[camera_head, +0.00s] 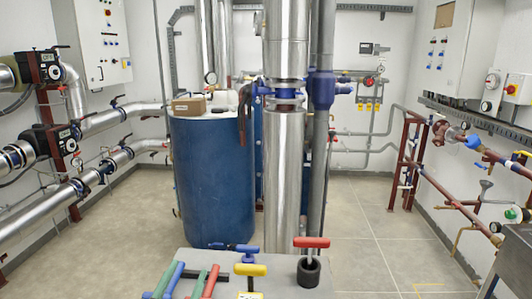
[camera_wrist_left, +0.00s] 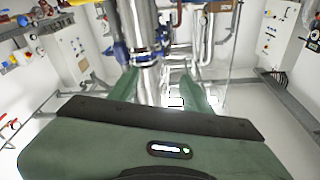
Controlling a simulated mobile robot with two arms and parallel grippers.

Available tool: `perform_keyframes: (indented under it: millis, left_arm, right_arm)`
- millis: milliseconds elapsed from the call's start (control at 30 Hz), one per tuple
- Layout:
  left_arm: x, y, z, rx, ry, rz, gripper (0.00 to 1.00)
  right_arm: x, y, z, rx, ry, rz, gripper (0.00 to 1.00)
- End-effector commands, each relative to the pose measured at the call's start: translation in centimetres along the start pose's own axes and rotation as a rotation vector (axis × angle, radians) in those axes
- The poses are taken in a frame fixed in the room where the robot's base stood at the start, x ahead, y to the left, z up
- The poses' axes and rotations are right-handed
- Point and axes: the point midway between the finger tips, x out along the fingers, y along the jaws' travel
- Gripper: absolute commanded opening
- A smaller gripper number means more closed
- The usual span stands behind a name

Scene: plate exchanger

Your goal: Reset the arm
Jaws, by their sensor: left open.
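My left gripper (camera_wrist_left: 160,88) shows in the left wrist view, with a green body and a black front edge. Its two green fingers stand apart with nothing visible held between them. Pipes and white walls lie beyond the fingers. I cannot make out this gripper in the head view. My right gripper is in neither view.
A grey surface (camera_head: 283,285) at the bottom of the head view carries a yellow-handled piece (camera_head: 250,270), a red-handled piece (camera_head: 311,242) and several coloured bars. A blue tank (camera_head: 212,185) and silver pipe (camera_head: 284,170) stand beyond. Floor (camera_head: 370,225) is clear right of the pipe.

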Motion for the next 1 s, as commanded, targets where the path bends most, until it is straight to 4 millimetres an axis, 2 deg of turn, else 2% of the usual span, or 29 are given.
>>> perform_keyframes:
  millis: [33,100,167,200,300,400,500,767,1000]
  left_arm:
    - [-1.8,-1.0,2.9,-0.038,-0.135,-0.063,0.49]
    - [-4.8,-1.8,7.2,-0.075,-0.338,-0.122,0.49]
    - [-7.9,-1.8,10.5,-0.098,-0.514,-0.143,0.49]
    - [-10.1,-1.5,12.4,-0.112,-0.624,-0.143,0.49]
    - [-15.2,-0.2,15.6,-0.135,-0.85,-0.109,0.49]
    - [-19.5,1.2,17.4,-0.151,-1.021,-0.055,0.49]
    - [-23.2,2.6,18.4,-0.164,-1.157,0.008,0.49]
    - [-31.5,6.0,18.5,-0.196,-1.422,0.194,0.49]
    - [-31.3,7.8,24.8,-0.19,-1.451,0.205,0.49]
  right_arm:
    - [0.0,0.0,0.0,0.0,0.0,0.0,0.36]
    - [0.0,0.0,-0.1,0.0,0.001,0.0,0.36]
    - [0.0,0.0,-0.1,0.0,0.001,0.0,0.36]
    - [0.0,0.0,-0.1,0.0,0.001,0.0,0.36]
    - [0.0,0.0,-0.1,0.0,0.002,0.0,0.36]
    - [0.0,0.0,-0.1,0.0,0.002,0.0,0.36]
    - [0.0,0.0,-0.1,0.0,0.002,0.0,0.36]
    - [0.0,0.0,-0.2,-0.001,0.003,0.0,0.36]
    - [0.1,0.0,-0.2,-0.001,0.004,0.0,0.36]
